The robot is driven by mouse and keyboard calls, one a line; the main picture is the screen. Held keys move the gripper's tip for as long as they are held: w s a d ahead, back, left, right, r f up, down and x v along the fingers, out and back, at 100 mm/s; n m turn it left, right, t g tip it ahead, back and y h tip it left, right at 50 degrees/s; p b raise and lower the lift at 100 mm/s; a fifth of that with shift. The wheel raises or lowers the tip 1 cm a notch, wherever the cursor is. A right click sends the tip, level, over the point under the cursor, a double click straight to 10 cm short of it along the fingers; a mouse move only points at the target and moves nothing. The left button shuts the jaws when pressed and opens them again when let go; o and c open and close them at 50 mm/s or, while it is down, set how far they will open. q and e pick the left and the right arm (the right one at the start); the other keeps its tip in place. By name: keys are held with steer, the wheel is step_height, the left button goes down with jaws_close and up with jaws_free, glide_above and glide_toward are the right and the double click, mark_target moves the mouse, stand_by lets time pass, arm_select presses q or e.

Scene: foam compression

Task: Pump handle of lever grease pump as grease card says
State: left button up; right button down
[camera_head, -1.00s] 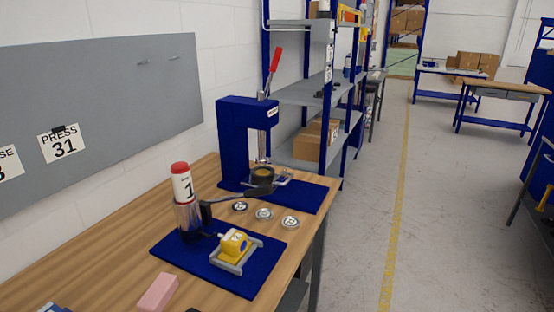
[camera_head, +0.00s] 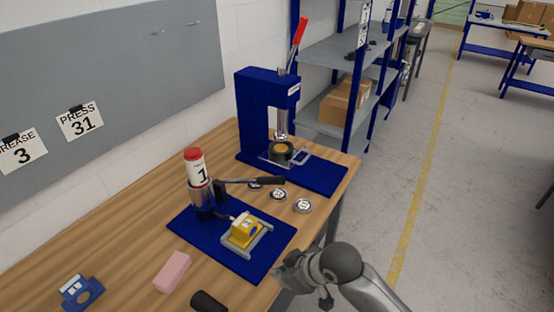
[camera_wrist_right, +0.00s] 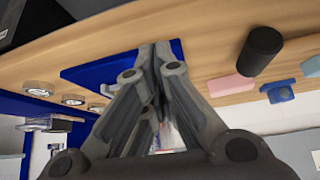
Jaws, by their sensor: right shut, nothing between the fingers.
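The lever grease pump (camera_head: 197,170), with a red cap and a label reading 1, stands upright on a blue mat (camera_head: 256,264). Its handle (camera_head: 270,181), a rod with a dark grip, sticks out to the right, close to level. The grease card (camera_head: 24,153) on the grey board reads 3; its left edge is cut off. A yellow block (camera_head: 244,229) sits in a grey holder beside the pump. My right gripper (camera_head: 284,268) is at the table's front edge, right of the mat, below and apart from the handle. In the wrist view its fingers (camera_wrist_right: 154,52) are together and empty.
A blue press (camera_head: 262,105) with a red-tipped lever stands behind the pump. Round discs (camera_head: 302,205) lie near the handle. A pink block (camera_head: 172,272), a dark cylinder (camera_head: 208,302) and a blue item (camera_head: 80,292) lie at the front. A press card (camera_head: 79,122) reads 31.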

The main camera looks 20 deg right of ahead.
arm_select(q)
steer(key=shift+s+r, duration=0.2)
arm_select(e)
steer(key=w+d+r+n+t+y, duration=0.1)
steer(key=w+d+r, duration=0.2)
steer(key=w+r, duration=0.6)
steer(key=w+d+r+n+t+y, duration=0.1)
steer(key=w+d+r, duration=0.3)
steer(key=w+r, duration=0.5)
step_height(320, 180, up, 6)
steer(key=shift+w+f+n, duration=0.1)
steer(key=shift+w+n, duration=0.1)
steer(key=shift+n, duration=0.3)
arm_select(q)
steer(key=shift+w, duration=0.1)
steer(key=shift+r+p, duration=0.1)
steer(key=shift+p, duration=0.25)
arm_select(e)
steer(key=shift+a, duration=0.15)
